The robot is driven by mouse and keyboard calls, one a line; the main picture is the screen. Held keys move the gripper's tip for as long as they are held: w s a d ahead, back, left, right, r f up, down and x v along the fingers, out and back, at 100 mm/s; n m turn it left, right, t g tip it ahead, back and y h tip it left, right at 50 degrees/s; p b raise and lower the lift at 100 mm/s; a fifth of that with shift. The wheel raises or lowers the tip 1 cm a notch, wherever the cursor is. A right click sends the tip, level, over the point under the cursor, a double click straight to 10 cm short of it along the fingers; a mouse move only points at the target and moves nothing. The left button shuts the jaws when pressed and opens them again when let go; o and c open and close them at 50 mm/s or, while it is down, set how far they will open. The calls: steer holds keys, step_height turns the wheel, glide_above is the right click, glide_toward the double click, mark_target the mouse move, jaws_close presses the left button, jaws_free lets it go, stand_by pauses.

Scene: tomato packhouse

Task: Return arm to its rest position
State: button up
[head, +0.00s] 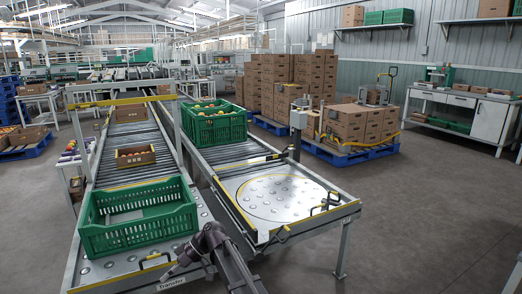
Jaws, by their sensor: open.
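My arm reaches in from the bottom edge of the head view, dark grey, over the near end of the conveyors. My gripper (180,262) is at its end, low over the metal transfer plate (118,266), just right of and nearer than a green crate (138,239). The jaws are open and no object shows between them. The fingers are small and dark, so their detail is hard to make out. The green crate stands on the plate with what looks like a pale sheet inside.
A round ball-transfer table (275,197) with yellow edges lies to the right. A green crate of tomatoes (213,127) and a small carton (135,157) stand on the rollers. Stacked cartons (354,125) sit on a blue pallet (338,158). The floor at right is clear.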

steer(key=s+d+f+m+t+h+b, duration=0.25)
steer(key=d+f+m, duration=0.25)
steer(key=d, duration=1)
steer(key=s+d+f+m+t+h+b, duration=0.2)
steer(key=d+f+m+h, duration=0.3)
steer(key=d, duration=1)
steer(key=s+d+f+m+t+h+b, duration=0.25)
steer(key=d+f+m, duration=0.35)
steer(key=d, duration=0.8)
step_height(320, 180, up, 38)
steer(key=d+p, duration=0.1)
steer(key=p, duration=3.7)
steer(key=shift+s+g, duration=0.25)
steer(key=shift+g, duration=0.15)
